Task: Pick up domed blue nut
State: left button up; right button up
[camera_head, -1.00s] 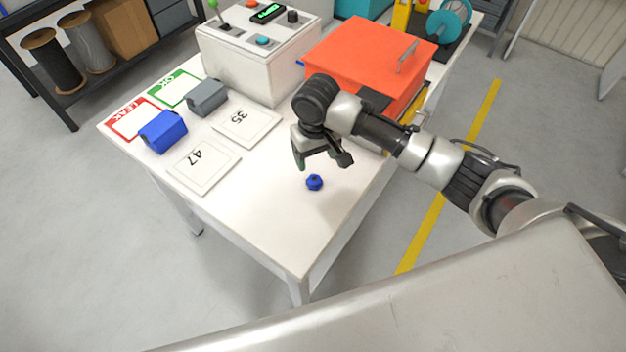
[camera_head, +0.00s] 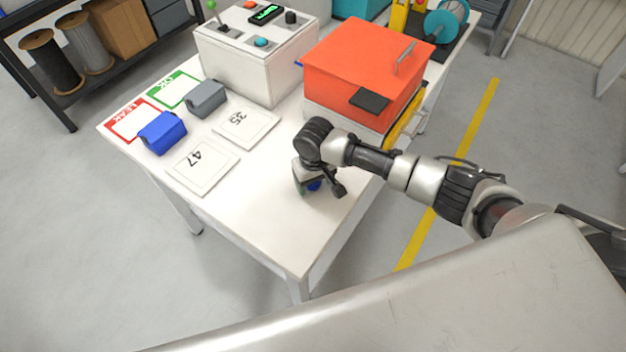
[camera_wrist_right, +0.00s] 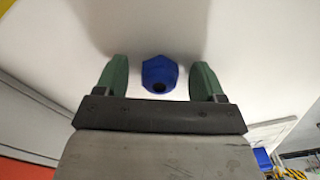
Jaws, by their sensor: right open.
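The domed blue nut (camera_head: 314,186) lies on the white table (camera_head: 265,225) and is partly hidden by my right gripper in the head view. In the right wrist view the nut (camera_wrist_right: 159,74) sits between the two green fingertips, with a gap on each side. My right gripper (camera_head: 319,190) is open, low over the table around the nut. It also shows in the right wrist view (camera_wrist_right: 158,80), with nothing held. My left gripper is not in view.
An orange-red box (camera_head: 360,65) stands behind my right arm. A white control box (camera_head: 255,60), a blue block (camera_head: 162,132), a grey block (camera_head: 206,98) and plates marked 47 (camera_head: 203,167) and 35 (camera_head: 246,122) are farther left. The table's front part is clear.

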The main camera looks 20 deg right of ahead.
jog(key=c, duration=1)
